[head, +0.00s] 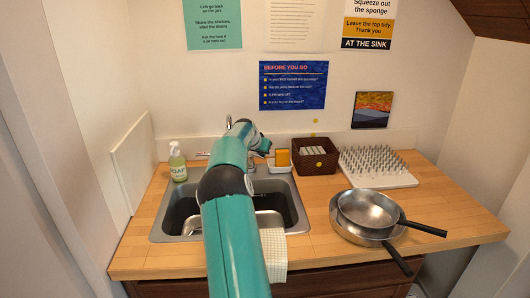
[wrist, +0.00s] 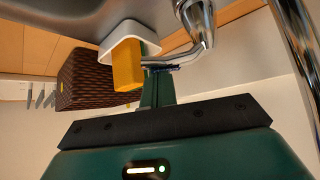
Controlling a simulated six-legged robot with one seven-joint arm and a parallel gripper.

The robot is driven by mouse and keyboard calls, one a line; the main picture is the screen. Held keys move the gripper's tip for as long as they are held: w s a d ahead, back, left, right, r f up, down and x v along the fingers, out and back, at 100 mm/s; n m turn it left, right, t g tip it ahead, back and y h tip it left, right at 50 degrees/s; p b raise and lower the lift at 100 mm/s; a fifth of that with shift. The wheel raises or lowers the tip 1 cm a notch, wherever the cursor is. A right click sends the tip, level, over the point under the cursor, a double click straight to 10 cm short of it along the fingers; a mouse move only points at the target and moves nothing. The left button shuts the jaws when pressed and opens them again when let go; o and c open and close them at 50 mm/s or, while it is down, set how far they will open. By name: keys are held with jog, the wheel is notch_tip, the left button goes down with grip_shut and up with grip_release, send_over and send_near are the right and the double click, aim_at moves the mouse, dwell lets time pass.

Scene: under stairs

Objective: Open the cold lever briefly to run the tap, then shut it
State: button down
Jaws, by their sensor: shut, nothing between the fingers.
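The chrome tap rises behind the sink (head: 163,233); the top of its spout (head: 229,122) shows beside my arm in the head view. In the wrist view, which is turned over, a chrome lever (wrist: 182,57) runs sideways from a chrome tap body (wrist: 196,20). No hot or cold mark is readable. My gripper (wrist: 159,72) is shut and empty, its fingertips right at the lever's outer end. I cannot tell whether they touch it. In the head view my arm hides the fingers and most of the tap. No running water is visible.
A yellow sponge (wrist: 127,66) in a white holder stands close to the lever. A brown basket (head: 315,160) is right of it, then a spiked white rack (head: 376,163). Pans (head: 368,210) sit on the right counter. A soap bottle (head: 177,164) stands left; a cloth (head: 273,252) hangs at the sink front.

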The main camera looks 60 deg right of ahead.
jog(key=shift+w+a, duration=0.1)
jog(key=shift+w, duration=0.05)
jog(key=v, duration=0.7)
dwell(0.3)
jog(key=shift+a+r, duration=0.1)
